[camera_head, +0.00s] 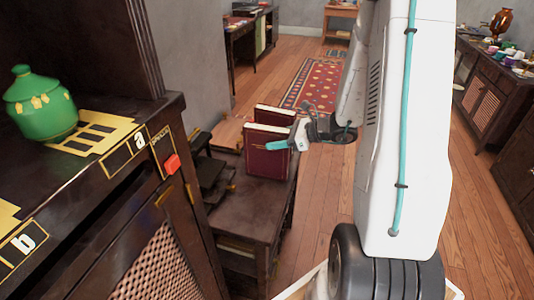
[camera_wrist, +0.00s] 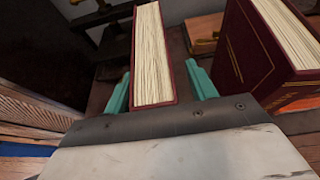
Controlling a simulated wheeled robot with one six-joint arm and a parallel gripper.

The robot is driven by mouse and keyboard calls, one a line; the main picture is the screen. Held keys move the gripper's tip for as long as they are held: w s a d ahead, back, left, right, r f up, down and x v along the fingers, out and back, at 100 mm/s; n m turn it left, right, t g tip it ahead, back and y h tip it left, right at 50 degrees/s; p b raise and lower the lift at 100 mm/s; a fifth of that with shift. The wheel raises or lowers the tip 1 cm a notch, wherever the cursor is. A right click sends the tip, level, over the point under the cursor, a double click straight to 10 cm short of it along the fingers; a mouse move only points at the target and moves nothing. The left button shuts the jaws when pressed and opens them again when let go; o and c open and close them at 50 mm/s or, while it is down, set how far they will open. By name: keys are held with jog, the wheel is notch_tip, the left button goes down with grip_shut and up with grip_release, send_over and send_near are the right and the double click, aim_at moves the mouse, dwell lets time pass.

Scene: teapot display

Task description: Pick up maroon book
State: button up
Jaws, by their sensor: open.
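Two dark red, maroon-looking books stand upright on a dark low table. The nearer book (camera_head: 266,160) has pale page edges on top. The farther book (camera_head: 274,115) stands just behind it, partly hidden. My gripper (camera_head: 283,144) reaches in from the right at the nearer book, one teal finger in front of its cover. In the wrist view, my gripper (camera_wrist: 159,88) is open, its teal fingers on either side of the nearer book (camera_wrist: 152,50), with gaps visible. The farther book (camera_wrist: 250,55) stands right of the right finger. The far finger is hidden in the head view.
A dark cabinet with a green lidded pot (camera_head: 42,105) and a red button (camera_head: 172,164) stands at the left. The low table (camera_head: 245,222) has dark items left of the books. Wooden floor and a red rug (camera_head: 315,83) lie behind. Another cabinet (camera_head: 490,95) stands right.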

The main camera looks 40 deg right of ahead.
grip_shut()
dwell(1.4)
